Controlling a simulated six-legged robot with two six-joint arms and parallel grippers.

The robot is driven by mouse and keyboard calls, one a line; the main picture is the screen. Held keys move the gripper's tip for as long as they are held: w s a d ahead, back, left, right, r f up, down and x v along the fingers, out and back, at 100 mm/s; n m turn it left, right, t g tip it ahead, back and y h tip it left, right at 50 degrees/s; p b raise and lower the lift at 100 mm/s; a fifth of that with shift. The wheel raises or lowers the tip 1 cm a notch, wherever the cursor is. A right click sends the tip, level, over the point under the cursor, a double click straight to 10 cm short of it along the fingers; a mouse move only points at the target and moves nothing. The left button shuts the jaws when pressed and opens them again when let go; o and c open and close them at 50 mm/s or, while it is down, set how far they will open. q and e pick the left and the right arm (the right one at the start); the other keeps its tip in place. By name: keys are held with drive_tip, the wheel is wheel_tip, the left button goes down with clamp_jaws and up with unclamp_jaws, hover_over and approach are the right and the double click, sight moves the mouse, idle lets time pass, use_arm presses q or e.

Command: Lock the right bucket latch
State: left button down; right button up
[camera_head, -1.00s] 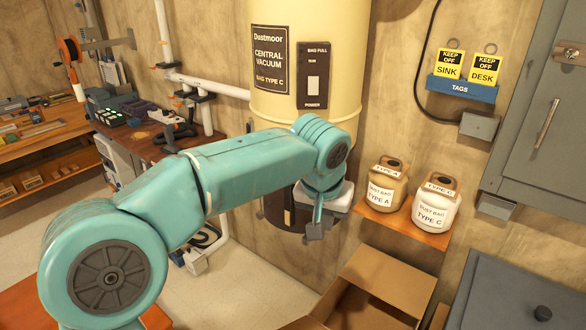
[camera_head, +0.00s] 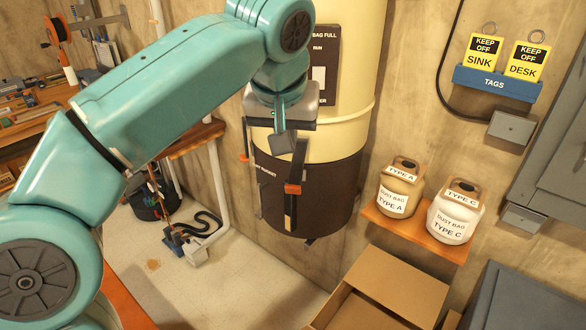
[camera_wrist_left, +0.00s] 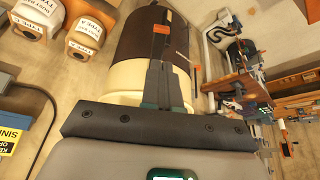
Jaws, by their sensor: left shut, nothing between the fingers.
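The dark brown bucket (camera_head: 335,190) hangs under the cream central vacuum cylinder (camera_head: 350,60) on the wall. Its right latch (camera_head: 293,188) shows as a dark upright strip with an orange piece on the bucket's front; I cannot tell whether it is locked. An orange piece of another latch (camera_head: 243,157) shows at the bucket's left edge. My left gripper (camera_head: 284,143) is shut and empty, just above the right latch's orange piece in the head view. In the left wrist view the shut fingers (camera_wrist_left: 164,82) point at the bucket (camera_wrist_left: 135,42), with an orange latch piece (camera_wrist_left: 161,30) beyond their tips. My right gripper is out of view.
A shelf (camera_head: 412,233) with two dust bag jars, type A (camera_head: 398,190) and type C (camera_head: 454,213), is right of the bucket. An open cardboard box (camera_head: 400,287) stands below. A grey cabinet (camera_head: 525,300) is at lower right. Floor left of the bucket is partly clear.

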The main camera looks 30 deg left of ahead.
use_arm(q)
approach(292, 185)
drive_tip(key=x, duration=0.6)
drive_tip(key=shift+w+f, duration=0.25)
drive_tip(key=shift+f, duration=0.1)
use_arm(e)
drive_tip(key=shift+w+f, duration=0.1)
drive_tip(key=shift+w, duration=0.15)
use_arm(q)
drive_tip(key=shift+s, duration=0.1)
